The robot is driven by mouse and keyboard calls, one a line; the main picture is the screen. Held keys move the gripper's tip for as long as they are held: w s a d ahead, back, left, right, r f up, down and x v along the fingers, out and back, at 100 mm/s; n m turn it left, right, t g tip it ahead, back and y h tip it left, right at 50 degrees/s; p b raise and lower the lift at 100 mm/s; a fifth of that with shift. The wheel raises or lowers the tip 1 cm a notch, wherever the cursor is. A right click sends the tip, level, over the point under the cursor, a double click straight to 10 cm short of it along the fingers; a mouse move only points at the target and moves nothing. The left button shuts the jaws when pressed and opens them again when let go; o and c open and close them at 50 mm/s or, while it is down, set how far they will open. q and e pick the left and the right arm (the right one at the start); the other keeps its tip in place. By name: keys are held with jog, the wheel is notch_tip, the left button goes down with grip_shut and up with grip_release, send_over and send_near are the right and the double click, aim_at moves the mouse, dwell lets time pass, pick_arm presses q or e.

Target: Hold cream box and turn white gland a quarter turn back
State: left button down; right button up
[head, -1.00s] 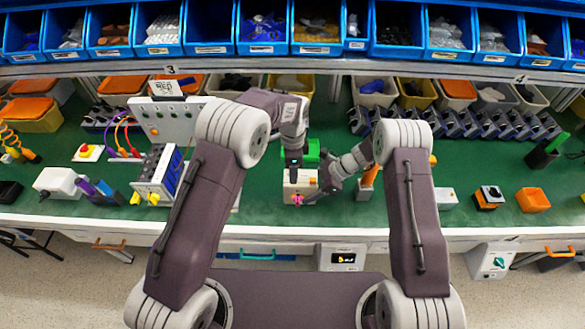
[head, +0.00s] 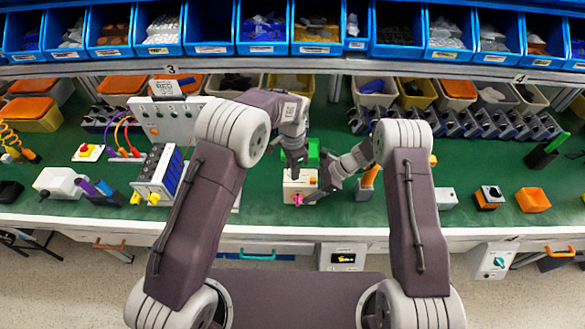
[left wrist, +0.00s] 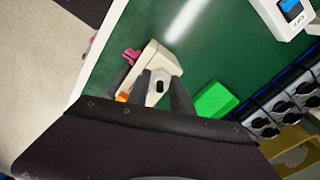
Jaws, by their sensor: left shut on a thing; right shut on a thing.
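The cream box (head: 299,187) stands on the green bench near its front edge, with a pink knob on its front. My left gripper (head: 295,172) comes down from above and is shut on the box. In the left wrist view the box (left wrist: 152,62) sits between my two dark fingers (left wrist: 156,92), with a dark oval spot on its face and the pink knob at its left. My right gripper (head: 314,193) is shut at the right side of the box. The white gland is hidden there by the jaws, so its angle cannot be read.
A green block (head: 314,152) stands just behind the box and an orange-handled item (head: 367,183) stands to its right, close to my right wrist. A grey-white box (head: 445,198) is further right. The bench left of the box is mostly clear.

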pick_arm(q)
jog(key=n, duration=1.3)
dwell(0.5)
jog(key=shift+w, duration=0.1)
jog(key=c, duration=1.1)
grip_release()
notch_tip(320, 180, up, 12)
jog(key=shift+r, duration=0.1)
